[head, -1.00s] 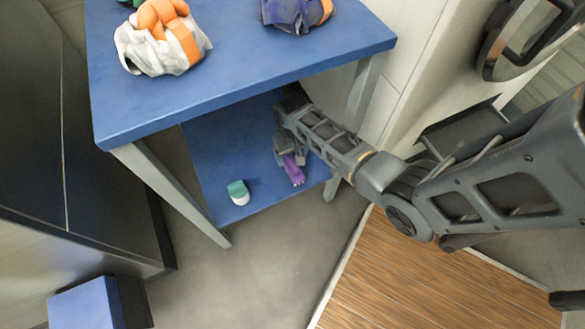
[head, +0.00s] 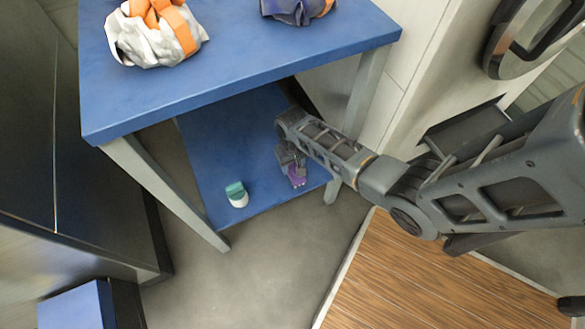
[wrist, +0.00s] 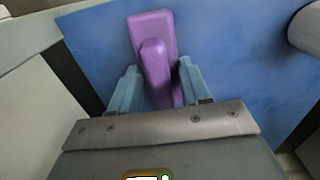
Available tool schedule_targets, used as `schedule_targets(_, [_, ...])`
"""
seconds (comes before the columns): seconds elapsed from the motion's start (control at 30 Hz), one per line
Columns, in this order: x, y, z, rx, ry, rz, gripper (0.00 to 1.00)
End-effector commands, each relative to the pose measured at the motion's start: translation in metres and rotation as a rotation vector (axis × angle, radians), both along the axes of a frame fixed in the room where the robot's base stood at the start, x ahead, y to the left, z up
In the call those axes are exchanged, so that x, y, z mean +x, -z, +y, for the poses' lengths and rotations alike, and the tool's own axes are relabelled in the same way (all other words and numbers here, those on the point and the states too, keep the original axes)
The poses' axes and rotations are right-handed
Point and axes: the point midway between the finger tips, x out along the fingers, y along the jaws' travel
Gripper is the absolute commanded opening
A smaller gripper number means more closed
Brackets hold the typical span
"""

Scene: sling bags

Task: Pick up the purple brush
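The purple brush (wrist: 156,55) lies on the blue lower shelf (wrist: 230,65) of the table. In the wrist view its near part is between the two fingers of my gripper (wrist: 158,88), and its far end reaches past the fingertips. The fingers stand apart on either side of it; a narrow strip of blue shows beside the left finger. In the head view my gripper (head: 291,166) is over the brush (head: 297,180), which is partly hidden by the gripper.
A teal and white object (head: 236,194) stands on the lower shelf (head: 215,150), left of my gripper. The tabletop (head: 240,60) is above, with a white and orange bag (head: 140,42) and a dark purple bag (head: 293,9). A table leg (head: 366,95) is close to my arm.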

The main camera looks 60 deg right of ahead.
Motion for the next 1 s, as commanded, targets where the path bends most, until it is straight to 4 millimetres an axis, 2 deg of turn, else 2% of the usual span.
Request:
schedule_targets(0.07, [0.0,0.0,0.0,0.0,0.0,0.0,0.37])
schedule_targets(0.37, [0.0,0.0,0.0,0.0,0.0,0.0,0.09])
schedule_targets(0.57, [0.0,-0.002,0.0,0.001,0.0,-0.001,0.08])
schedule_targets(0.67, [0.001,-0.012,0.001,0.001,0.0,-0.002,0.08])
schedule_targets(1.0, [0.001,-0.076,0.002,0.001,-0.001,-0.003,0.08])
